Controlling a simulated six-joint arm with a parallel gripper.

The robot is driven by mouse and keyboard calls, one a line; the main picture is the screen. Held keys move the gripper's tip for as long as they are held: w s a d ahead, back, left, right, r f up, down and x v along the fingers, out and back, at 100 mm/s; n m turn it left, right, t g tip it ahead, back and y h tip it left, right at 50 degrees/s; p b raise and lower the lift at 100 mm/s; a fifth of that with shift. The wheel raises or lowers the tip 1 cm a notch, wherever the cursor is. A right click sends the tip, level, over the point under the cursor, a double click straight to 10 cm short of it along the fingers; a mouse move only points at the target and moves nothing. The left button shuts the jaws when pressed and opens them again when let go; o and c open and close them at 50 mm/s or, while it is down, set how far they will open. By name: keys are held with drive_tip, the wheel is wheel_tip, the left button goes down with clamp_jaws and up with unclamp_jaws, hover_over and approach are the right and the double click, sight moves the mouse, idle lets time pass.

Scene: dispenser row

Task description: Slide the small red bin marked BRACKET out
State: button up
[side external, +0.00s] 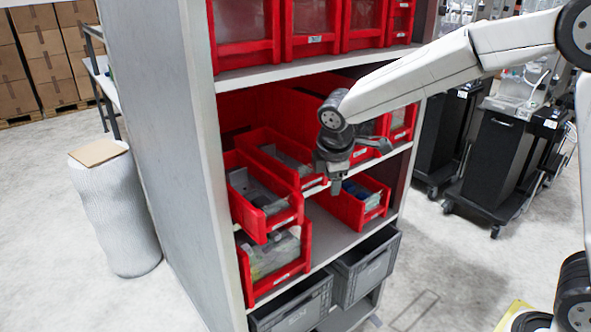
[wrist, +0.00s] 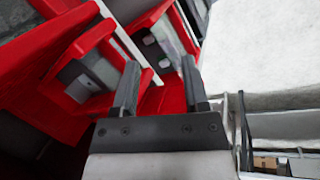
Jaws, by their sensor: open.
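Several red bins stand on the middle shelf in the side external view; their labels are too small to read, so I cannot tell which is marked BRACKET. A small red bin (side external: 352,209) with blue and dark contents sits at the right, on the lower level. My gripper (side external: 335,188) hangs in front of the shelf, just above and left of that bin. In the wrist view, my gripper (wrist: 157,80) is open, its two fingers apart with nothing held. Red bin walls (wrist: 172,95) show behind and between the fingers. I cannot tell whether the fingertips touch any bin.
Red bins (side external: 268,222) holding grey items stick out on the left, stacked over another red bin (side external: 303,262). Grey crates (side external: 365,268) stand below. The shelf's side panel (side external: 165,130) bounds the left. Open floor lies in front.

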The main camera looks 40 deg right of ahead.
sight(308, 166)
drive_tip(key=w+a+r+n+h, duration=0.1)
drive_tip(key=w+r+n, duration=0.4)
drive_tip(key=w, duration=0.1)
drive_tip(key=shift+w+a+r+t+h, duration=0.2)
drive_tip(key=shift+w+a+t+h, duration=0.1)
drive_tip(key=shift+w+a+h, duration=0.1)
drive_tip(key=shift+x, duration=3.9)
drive_tip(key=shift+c, duration=0.2)
clamp_jaws()
